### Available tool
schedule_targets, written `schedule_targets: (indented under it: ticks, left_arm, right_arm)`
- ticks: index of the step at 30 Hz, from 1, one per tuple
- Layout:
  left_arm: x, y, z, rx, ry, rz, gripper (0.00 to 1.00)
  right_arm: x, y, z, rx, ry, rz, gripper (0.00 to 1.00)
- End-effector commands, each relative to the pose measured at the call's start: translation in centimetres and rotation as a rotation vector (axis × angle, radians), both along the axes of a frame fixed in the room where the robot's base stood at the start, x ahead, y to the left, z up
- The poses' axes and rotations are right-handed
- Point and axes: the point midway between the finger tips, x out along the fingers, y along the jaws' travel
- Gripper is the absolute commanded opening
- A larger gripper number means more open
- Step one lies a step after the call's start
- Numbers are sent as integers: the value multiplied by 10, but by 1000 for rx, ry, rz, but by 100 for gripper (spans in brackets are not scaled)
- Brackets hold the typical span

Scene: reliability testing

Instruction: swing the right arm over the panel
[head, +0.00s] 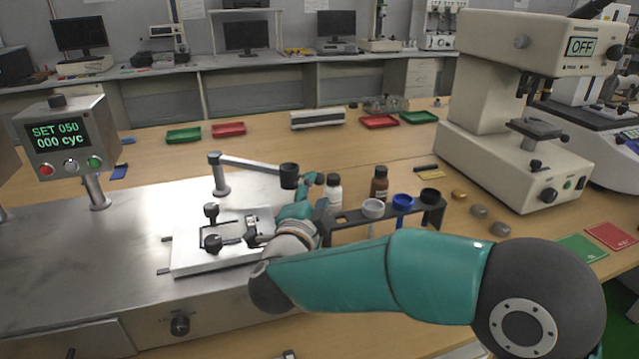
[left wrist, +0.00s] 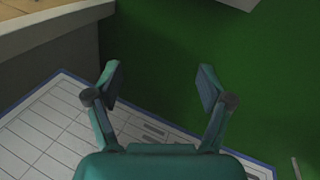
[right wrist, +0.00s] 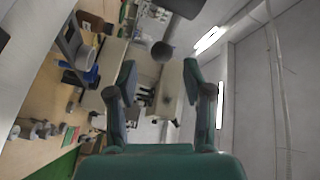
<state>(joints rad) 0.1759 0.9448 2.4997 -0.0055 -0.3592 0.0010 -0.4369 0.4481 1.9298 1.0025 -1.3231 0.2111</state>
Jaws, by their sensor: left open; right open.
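My right arm comes in from the right across the front. My right gripper (head: 312,185) is near the bottle rack, well to the right of the panel, and partly hidden by the wrist. In the right wrist view it (right wrist: 159,76) is open with nothing between its fingers. My left gripper (left wrist: 160,78) is open and empty in the left wrist view, above the green floor and a ruled sheet.
A white plate (head: 188,258) with black clamps and a jointed metal arm (head: 250,164) stand between panel and gripper. A dark rack (head: 345,235) with coloured rings and bottles (head: 380,186) is close by. A large instrument (head: 500,150) reading "OFF" stands right.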

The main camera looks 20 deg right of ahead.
Motion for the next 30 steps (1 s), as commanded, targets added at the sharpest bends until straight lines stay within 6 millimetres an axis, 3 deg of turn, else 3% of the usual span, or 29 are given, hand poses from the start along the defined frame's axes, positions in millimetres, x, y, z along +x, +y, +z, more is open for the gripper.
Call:
schedule_targets:
  ticks: [9,21,30]
  left_arm:
    - [0,0,0,0,0,0,80]
    - [0,0,-1,0,0,0,80]
    - [0,0,-1,0,0,0,80]
  right_arm:
    - [-46,31,-1,0,2,3,51]
    - [-54,35,-1,0,1,0,51]
    - [-50,40,-1,110,-70,27,3]
